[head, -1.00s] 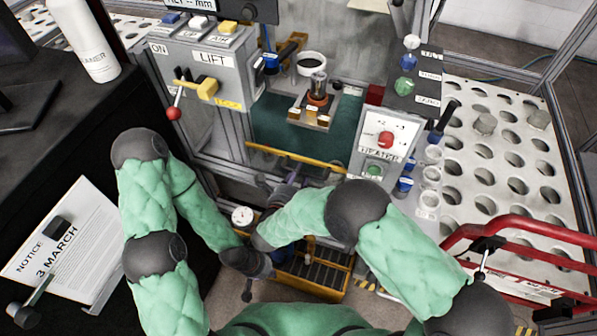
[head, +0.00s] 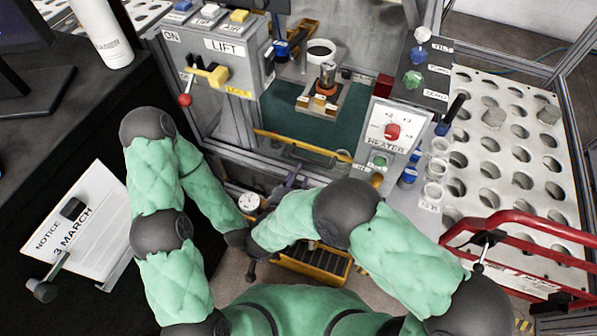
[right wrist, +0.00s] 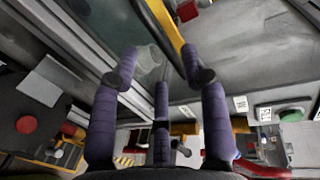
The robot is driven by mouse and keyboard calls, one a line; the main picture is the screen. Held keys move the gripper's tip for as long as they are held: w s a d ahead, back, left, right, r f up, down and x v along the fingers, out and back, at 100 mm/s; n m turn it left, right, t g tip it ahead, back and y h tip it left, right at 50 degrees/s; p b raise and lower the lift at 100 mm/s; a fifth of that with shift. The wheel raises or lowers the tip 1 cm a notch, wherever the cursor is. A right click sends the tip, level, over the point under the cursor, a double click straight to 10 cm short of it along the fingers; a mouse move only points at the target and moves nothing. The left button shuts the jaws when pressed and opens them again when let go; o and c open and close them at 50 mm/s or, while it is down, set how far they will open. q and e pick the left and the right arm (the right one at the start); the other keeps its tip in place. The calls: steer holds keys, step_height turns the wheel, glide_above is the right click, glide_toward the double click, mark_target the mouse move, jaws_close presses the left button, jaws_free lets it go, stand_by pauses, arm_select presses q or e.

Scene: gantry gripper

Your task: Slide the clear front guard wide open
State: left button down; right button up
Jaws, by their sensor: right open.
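The clear front guard (head: 300,158) is a see-through panel with a yellow bar (head: 303,146) along its top edge. It stands across the front of the machine, below the green bed. In the right wrist view the yellow bar (right wrist: 163,22) runs down beside the clear panel (right wrist: 130,40). My right gripper (head: 290,182) is just in front of the guard, below the bar. In the right wrist view its purple fingers (right wrist: 163,72) are spread apart, with nothing between them; contact with the bar cannot be told. My left gripper (head: 250,268) is low in front, mostly dark and small.
A grey LIFT box (head: 225,65) with a red-knobbed lever (head: 185,100) stands left of the opening. A HEATER panel (head: 388,132) with a red knob is at right. A gauge (head: 249,201) sits below. A red rail (head: 515,225) is at far right.

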arm_select(q)
steer(key=shift+r+p, duration=0.6)
steer(key=shift+r, duration=0.1)
arm_select(e)
steer(key=shift+v, duration=2.1)
arm_select(q)
steer(key=shift+f, duration=0.1)
arm_select(e)
steer(key=shift+d, duration=0.1)
